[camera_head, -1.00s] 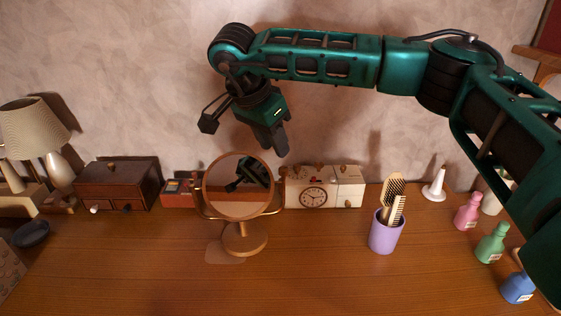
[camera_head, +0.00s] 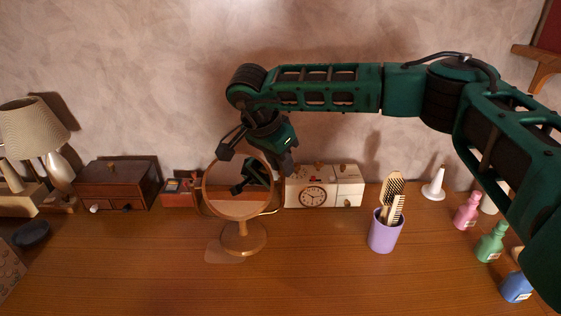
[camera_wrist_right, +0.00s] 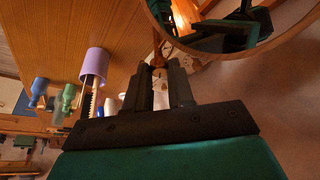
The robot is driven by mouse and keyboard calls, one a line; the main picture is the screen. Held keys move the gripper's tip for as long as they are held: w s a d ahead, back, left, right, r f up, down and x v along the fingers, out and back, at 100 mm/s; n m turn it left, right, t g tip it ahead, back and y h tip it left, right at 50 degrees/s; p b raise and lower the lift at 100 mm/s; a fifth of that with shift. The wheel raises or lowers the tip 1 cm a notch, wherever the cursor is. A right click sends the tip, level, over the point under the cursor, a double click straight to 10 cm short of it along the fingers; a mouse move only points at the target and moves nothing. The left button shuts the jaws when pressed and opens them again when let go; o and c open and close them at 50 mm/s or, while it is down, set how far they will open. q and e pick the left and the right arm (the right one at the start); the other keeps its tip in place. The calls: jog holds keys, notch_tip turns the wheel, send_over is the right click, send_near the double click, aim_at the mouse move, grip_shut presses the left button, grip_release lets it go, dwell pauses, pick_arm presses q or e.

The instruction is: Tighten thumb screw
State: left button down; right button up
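A round wooden table mirror (camera_head: 239,218) stands upright on its round foot on the table, left of centre. My right gripper (camera_head: 289,170) points down just beside the mirror's upper right edge. In the right wrist view its two dark fingers (camera_wrist_right: 160,70) are apart, with a gap between them. A small brown wooden piece (camera_wrist_right: 158,57), perhaps the thumb screw, shows at or between the fingertips; I cannot tell whether they touch it. The mirror's rim (camera_wrist_right: 165,28) curves above it. In the head view the screw is not distinguishable. My left gripper is in no view.
A white box with a clock face (camera_head: 313,198) stands behind the mirror to the right. A purple cup (camera_head: 384,236) holds a brush and comb. Several coloured bottles (camera_head: 490,247) stand at the right. A brown drawer box (camera_head: 115,187) and lamp (camera_head: 34,126) stand at the left.

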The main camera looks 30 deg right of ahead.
grip_shut()
jog(key=shift+m, duration=0.4)
jog(key=shift+w+m+g+p, duration=0.15)
jog(key=shift+m+g+p, duration=0.3)
jog(key=shift+m, duration=0.55)
jog(key=m, duration=0.1)
jog(key=m+g, duration=0.1)
jog(key=m, duration=0.1)
jog(key=shift+w+r+m+g+p, duration=0.1)
jog(key=shift+m+g+p, duration=0.15)
jog(key=shift+m+p, duration=0.1)
jog(key=m+g, duration=0.1)
jog(key=m, duration=0.2)
jog(key=shift+w+m+y+p, duration=0.15)
jog(key=shift+m+y+p, duration=0.15)
jog(key=shift+m, duration=0.05)
jog(key=m+g, duration=0.1)
jog(key=m, duration=0.1)
jog(key=m+g+y, duration=0.1)
jog(key=m, duration=0.2)
jog(key=shift+w+d, duration=0.1)
jog(key=shift+d, duration=0.1)
jog(key=m+y, duration=0.2)
jog(key=m, duration=0.3)
jog(key=shift+d, duration=0.15)
jog(key=shift+m, duration=0.3)
